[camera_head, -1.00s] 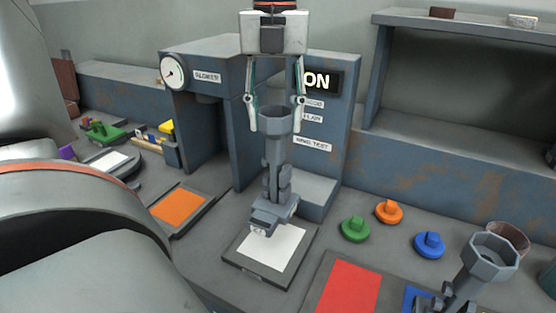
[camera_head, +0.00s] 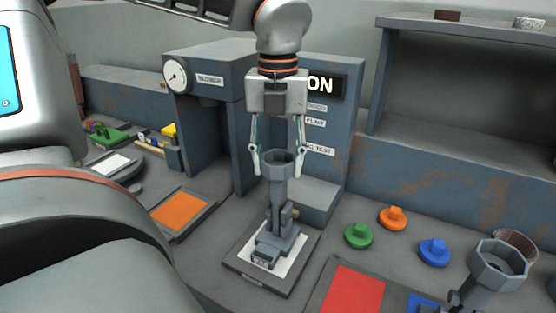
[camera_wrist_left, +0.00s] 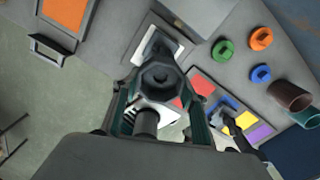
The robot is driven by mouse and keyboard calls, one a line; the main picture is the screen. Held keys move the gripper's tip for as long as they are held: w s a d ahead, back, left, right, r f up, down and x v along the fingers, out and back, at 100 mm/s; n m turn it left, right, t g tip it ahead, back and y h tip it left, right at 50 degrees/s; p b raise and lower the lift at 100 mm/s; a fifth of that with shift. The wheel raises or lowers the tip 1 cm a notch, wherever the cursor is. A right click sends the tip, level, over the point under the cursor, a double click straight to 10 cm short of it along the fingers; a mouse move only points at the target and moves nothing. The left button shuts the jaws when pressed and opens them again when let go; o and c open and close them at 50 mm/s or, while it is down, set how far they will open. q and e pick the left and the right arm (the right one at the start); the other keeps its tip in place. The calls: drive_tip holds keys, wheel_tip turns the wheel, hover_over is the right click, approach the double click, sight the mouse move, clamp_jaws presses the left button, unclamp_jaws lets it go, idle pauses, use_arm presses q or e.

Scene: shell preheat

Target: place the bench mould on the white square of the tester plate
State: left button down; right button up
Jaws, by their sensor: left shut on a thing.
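The bench mould (camera_head: 279,190), a grey upright piece with a hexagonal cup on top and a broad foot, is between the fingers of my left gripper (camera_head: 277,164). The gripper is shut on its upper part. The mould's foot is over the white square (camera_head: 285,268) of the dark tester plate (camera_head: 262,283), and white shows around it. I cannot tell whether the foot touches the plate. In the left wrist view, the mould's cup (camera_wrist_left: 160,77) sits between the fingers. My right gripper is not in view.
A grey tester cabinet (camera_head: 325,170) stands close behind the mould. Green (camera_head: 358,235), orange (camera_head: 392,217) and blue (camera_head: 434,251) knobbed discs lie to the right. A second hexagonal-cup piece (camera_head: 499,264) stands at the far right. An orange pad (camera_head: 180,211) lies left, a red patch (camera_head: 352,295) in front.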

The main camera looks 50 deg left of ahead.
use_arm(q)
drive_tip(key=shift+f, duration=0.1)
drive_tip(key=c, duration=1.2)
unclamp_jaws()
drive_tip(key=shift+o, duration=0.2)
wheel_tip(320, 180, up, 12)
drive_tip(key=p, duration=0.1)
